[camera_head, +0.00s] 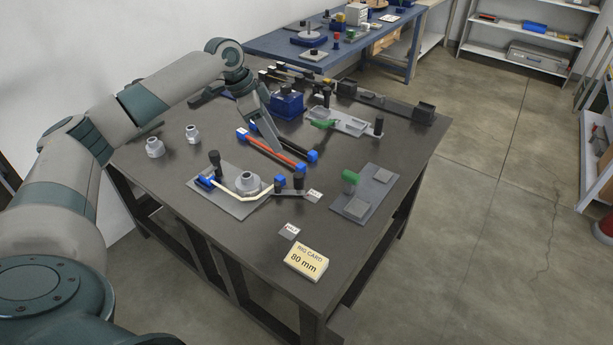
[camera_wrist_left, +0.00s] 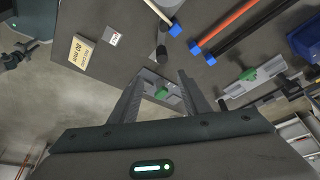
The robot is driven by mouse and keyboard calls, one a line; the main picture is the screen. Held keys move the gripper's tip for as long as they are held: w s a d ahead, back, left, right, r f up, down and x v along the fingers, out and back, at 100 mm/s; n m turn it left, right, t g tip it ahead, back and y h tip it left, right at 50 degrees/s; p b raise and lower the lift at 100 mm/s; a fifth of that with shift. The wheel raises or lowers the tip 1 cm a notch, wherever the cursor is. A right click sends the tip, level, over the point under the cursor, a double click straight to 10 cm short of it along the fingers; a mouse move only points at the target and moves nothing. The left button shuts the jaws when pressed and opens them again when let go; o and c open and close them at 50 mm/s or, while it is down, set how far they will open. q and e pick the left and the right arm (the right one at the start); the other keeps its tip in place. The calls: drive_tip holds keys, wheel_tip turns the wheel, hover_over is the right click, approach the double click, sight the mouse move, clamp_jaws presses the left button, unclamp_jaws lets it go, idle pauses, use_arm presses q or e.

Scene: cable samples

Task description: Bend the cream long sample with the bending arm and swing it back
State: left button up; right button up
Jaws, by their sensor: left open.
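The cream long sample (camera_head: 228,190) lies on the grey bending plate (camera_head: 236,211), with blue end caps. It runs from the black post and clamp at left around the front of the pale round former (camera_head: 248,183), and looks bent there. The bending arm (camera_head: 290,190) with black knobs lies right of the former, by the sample's right end. My left gripper (camera_head: 272,142) is open and empty, above the table behind the plate, near the red cable. In the left wrist view, the open fingers (camera_wrist_left: 158,84) show below the cream sample's end (camera_wrist_left: 162,8). My right gripper is out of view.
A red cable (camera_head: 275,151) and a black cable lie behind the plate. A grey plate with a green handle (camera_head: 349,176) stands at right. A rig card (camera_head: 306,262) reading 80 mm is at the front edge. Two pale round formers (camera_head: 154,147) stand at left.

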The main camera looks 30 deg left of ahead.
sight(298, 175)
use_arm(q)
drive_tip(key=p+x, duration=0.1)
drive_tip(key=x, duration=0.4)
drive_tip(key=p+x, duration=0.1)
drive_tip(key=x, duration=0.5)
drive_tip(key=p+x, duration=0.2)
drive_tip(key=x, duration=0.4)
drive_tip(key=shift+w+a+f, duration=0.1)
drive_tip(key=shift+w+a, duration=0.05)
drive_tip(key=shift+w, duration=0.15)
clamp_jaws()
